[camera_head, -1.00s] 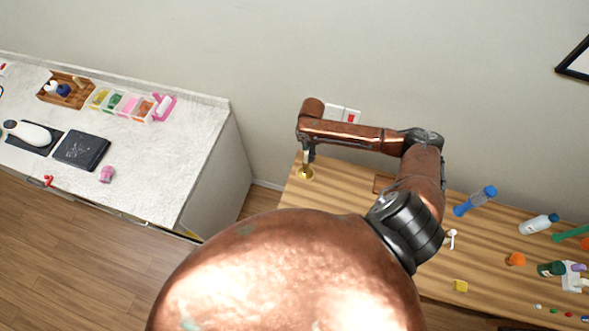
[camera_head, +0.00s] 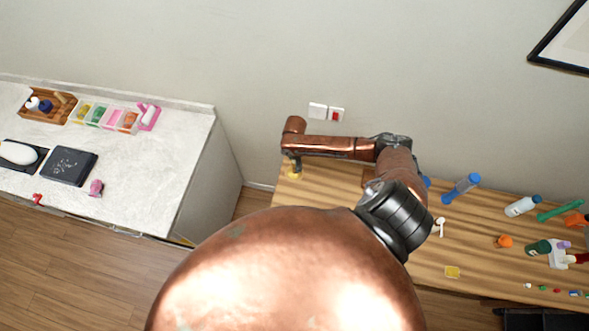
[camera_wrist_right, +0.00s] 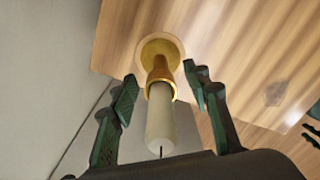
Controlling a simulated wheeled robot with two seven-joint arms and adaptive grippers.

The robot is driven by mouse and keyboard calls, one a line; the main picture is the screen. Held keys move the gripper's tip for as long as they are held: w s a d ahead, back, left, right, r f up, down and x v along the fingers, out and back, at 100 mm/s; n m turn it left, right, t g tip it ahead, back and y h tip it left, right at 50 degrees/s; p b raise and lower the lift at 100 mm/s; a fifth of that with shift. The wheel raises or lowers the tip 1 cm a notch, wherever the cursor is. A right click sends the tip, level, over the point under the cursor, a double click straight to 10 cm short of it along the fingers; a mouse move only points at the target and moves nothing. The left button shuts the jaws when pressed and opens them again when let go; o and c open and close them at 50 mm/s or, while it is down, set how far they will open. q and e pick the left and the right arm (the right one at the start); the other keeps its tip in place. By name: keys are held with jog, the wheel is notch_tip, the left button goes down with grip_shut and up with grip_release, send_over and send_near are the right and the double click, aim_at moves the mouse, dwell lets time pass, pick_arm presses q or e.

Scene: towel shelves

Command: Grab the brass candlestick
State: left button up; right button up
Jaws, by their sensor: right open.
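The brass candlestick (camera_wrist_right: 158,71) shows in the right wrist view, standing on the wooden table (camera_wrist_right: 240,40) near its edge, with a pale candle (camera_wrist_right: 160,120) in its cup. My right gripper (camera_wrist_right: 158,85) is open, with one finger on each side of the candlestick and candle; clear gaps show on both sides. In the head view my right gripper (camera_head: 295,166) is small over the table's far left corner, and only a bit of the candlestick's brass base (camera_head: 292,176) shows below it. My left gripper is not in view.
A white counter (camera_head: 150,190) with boxes stands at the left, across a gap. The wall is close behind.

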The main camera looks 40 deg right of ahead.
jog(key=shift+c, duration=0.7)
grip_shut()
